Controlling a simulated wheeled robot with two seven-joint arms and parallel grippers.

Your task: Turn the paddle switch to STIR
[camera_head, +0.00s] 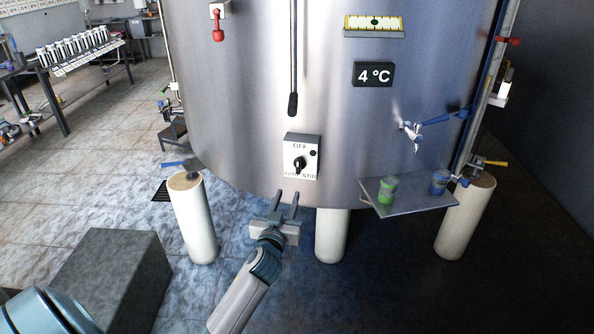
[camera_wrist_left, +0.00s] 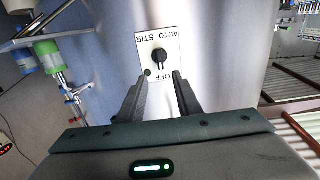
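The paddle switch is a black knob (camera_head: 299,164) on a pale plate (camera_head: 314,148) on the front of the steel tank. The plate reads OFF at the top, with AUTO at lower left and STIR at lower right. The left wrist view shows the plate upside down, with the knob (camera_wrist_left: 158,59) near its middle; I cannot tell surely which mark it points to. My left gripper (camera_head: 287,194) is open and empty, just below the plate in the head view. Its fingers (camera_wrist_left: 160,80) point toward the switch, apart from the knob. My right gripper is not in view.
A long dark-ended lever (camera_head: 292,104) hangs above the switch. A shelf (camera_head: 414,204) with a green cup (camera_head: 388,190) and a blue cup (camera_head: 440,182) sticks out at right. A grey block (camera_head: 115,270) stands on the floor at left.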

